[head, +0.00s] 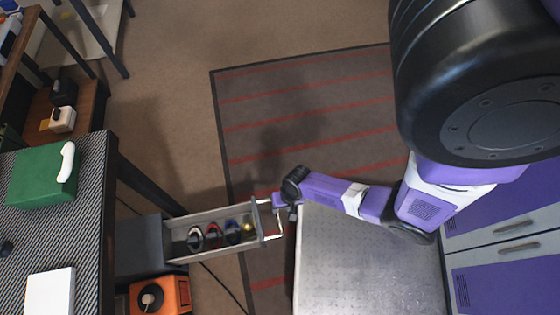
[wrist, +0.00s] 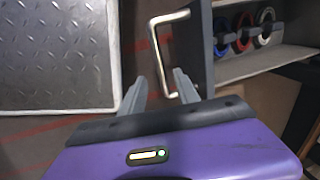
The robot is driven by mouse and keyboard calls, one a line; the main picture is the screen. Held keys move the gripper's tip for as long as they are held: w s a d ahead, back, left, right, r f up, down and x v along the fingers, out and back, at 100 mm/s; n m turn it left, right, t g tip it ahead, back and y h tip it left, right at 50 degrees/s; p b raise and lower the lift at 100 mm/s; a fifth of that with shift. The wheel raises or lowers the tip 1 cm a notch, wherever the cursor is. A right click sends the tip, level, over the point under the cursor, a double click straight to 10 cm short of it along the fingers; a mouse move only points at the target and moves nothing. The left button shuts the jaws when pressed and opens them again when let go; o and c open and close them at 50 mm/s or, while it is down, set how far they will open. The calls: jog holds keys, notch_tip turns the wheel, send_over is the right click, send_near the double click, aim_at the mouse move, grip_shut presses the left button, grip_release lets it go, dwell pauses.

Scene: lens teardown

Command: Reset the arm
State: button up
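My arm reaches left in the head view, with my gripper (head: 279,200) beside the metal handle (head: 279,222) of a pulled-out drawer (head: 184,222). In the wrist view my gripper (wrist: 160,80) has its two grey fingers spread apart, with nothing clamped between them. The bar of the handle (wrist: 156,45) shows in the gap between the fingertips. I cannot tell whether the fingers are around the bar or above it. In the head view the fingertips are too small to make out.
The drawer holds several coloured rings (head: 214,231). A metal-topped surface (head: 350,265) lies under my arm. A dark table (head: 85,225) with a green box (head: 38,178) stands at left. An orange device (head: 172,296) sits below the drawer. The striped rug (head: 310,110) is clear.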

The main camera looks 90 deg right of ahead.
jog(key=shift+s+r, duration=0.15)
jog(key=shift+r, duration=0.55)
jog(key=w+d+r+n+t+h, duration=0.2)
jog(key=w+d+r, duration=0.2)
jog(key=w, duration=0.2)
jog(key=w+r+n+t+h+p, duration=0.1)
jog(key=w+r+n+t, duration=0.1)
jog(key=r, duration=0.5)
jog(key=w+r+n+t+h+p, duration=0.1)
jog(key=w+r+n+t, duration=0.2)
jog(key=r, duration=0.4)
jog(key=s+a+r+n+t+y+p, duration=0.1)
jog(key=a+r, duration=0.4)
jog(key=r, duration=0.8)
jog(key=s+a+r+n+t+y+p, duration=0.1)
jog(key=s+a+r+n+t+p, duration=0.2)
jog(key=r, duration=1)
jog(key=s+a+r+n+t+y+p, duration=0.1)
jog(key=s+a+r+n+p, duration=0.2)
jog(key=a+r, duration=0.5)
notch_tip(320, 180, up, 6)
jog(key=shift+s+a+f+t, duration=0.25)
jog(key=shift+s+a+t, duration=0.15)
jog(key=shift+s, duration=0.4)
